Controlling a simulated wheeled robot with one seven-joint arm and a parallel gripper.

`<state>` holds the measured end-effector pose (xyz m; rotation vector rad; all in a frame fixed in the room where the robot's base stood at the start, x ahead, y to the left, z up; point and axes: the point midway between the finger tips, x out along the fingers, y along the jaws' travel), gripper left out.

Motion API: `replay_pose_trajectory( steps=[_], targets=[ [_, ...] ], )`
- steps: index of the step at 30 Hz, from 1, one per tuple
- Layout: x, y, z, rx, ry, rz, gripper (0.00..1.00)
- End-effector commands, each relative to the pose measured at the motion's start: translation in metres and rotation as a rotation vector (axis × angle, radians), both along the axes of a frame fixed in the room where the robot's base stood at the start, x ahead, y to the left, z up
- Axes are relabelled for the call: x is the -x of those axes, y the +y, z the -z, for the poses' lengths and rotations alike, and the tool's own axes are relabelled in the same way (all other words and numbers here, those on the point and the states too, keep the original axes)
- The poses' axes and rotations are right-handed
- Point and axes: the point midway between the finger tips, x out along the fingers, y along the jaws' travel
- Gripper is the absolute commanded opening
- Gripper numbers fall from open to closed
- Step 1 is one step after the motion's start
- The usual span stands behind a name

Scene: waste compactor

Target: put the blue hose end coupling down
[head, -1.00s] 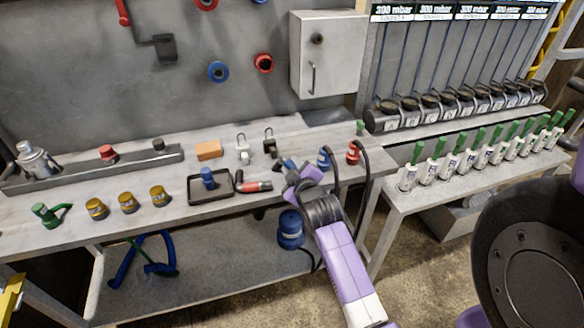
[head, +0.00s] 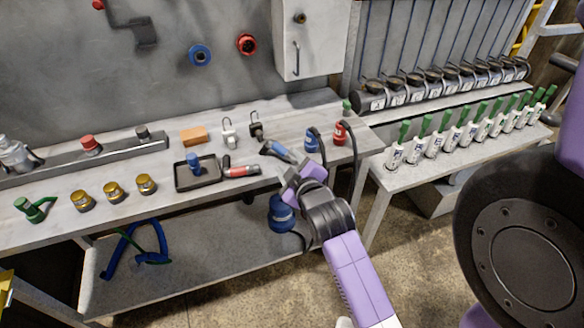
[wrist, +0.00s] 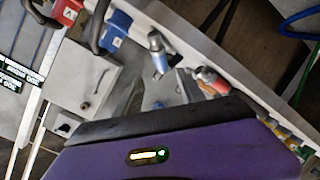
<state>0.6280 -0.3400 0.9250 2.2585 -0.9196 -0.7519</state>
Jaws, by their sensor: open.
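The blue hose end coupling (head: 278,151), dark grey with a blue part, lies on the workbench beside the red one. It also shows in the wrist view (wrist: 158,50), beyond the fingers. My gripper (head: 299,180) is at the bench's front edge, just front-right of the coupling. Its jaws are open and nothing shows between them. The coupling looks apart from the fingers. My gripper's purple body fills the lower wrist view.
The red-and-grey coupling (head: 240,171) lies to the left, next to a black tray (head: 197,184) holding a blue piece. A blue plug (head: 312,141) and a red plug (head: 341,134) with black hoses stand to the right. Padlocks (head: 229,135) stand behind.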

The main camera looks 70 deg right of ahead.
Motion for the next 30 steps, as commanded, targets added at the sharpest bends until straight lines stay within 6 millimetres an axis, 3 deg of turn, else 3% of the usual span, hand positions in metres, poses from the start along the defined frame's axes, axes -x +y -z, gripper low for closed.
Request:
replay_pose_trajectory(
  steps=[3, 11, 14, 17, 22, 27, 30],
  targets=[
    [0.009, 0.012, -0.003, -0.002, 0.0, 0.0, 0.47],
    [0.015, 0.02, -0.006, -0.003, -0.001, -0.002, 0.47],
    [0.012, 0.037, -0.001, -0.022, -0.017, -0.029, 0.47],
    [0.009, 0.078, 0.01, -0.069, -0.061, -0.091, 0.47],
    [0.022, 0.175, 0.024, -0.203, -0.166, -0.241, 0.47],
    [0.059, 0.255, 0.023, -0.359, -0.252, -0.385, 0.47],
    [0.088, 0.29, 0.016, -0.454, -0.289, -0.463, 0.47]
  ],
)
